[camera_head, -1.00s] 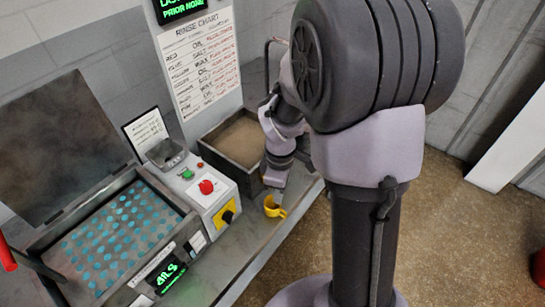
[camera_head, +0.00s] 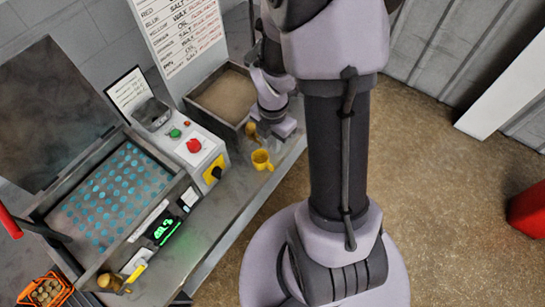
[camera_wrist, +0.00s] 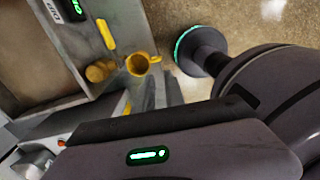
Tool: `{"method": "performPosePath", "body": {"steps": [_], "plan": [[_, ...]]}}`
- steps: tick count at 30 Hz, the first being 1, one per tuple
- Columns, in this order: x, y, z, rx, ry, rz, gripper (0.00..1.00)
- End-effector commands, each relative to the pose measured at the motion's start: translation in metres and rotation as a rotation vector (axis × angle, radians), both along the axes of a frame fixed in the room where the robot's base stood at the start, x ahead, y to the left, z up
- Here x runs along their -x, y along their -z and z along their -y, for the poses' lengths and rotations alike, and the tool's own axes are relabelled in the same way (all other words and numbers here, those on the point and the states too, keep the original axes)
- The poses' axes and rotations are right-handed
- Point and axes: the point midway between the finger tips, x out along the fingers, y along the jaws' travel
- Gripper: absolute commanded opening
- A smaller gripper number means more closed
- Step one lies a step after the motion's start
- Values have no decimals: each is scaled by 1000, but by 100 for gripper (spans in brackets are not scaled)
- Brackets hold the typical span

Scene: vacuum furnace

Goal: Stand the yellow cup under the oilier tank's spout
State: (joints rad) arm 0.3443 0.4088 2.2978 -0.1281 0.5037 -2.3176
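The yellow cup (camera_head: 262,160) stands upright on the grey bench ledge, in front of the right tank (camera_head: 222,96) with brown contents. In the wrist view the cup (camera_wrist: 138,66) shows from above, its handle to the right. It is just right of a brass-coloured spout (camera_wrist: 98,71), which shows in the head view (camera_head: 252,129) too. I cannot tell whether the cup is directly under it. My gripper (camera_head: 275,134) is above and behind the cup, apart from it; its fingers look spread and empty. The left tank (camera_head: 185,181) holds blue spotted contents and has its own spout (camera_head: 108,282).
A control box (camera_head: 203,158) with a red button stands between the tanks. A rinse chart (camera_head: 182,35) hangs behind. An orange basket (camera_head: 45,291) is at lower left.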

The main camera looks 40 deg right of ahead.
Motion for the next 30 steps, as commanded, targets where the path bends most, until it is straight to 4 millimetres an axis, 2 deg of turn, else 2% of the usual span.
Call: {"method": "performPosePath", "body": {"steps": [1,3,18,24,30], "plan": [[1,13,0,-1,-1,-3,15],[1,28,0,-1,0,-3,15],[1,123,0,-1,0,-2,15],[0,139,0,0,0,0,15],[0,141,0,0,1,0,15]]}}
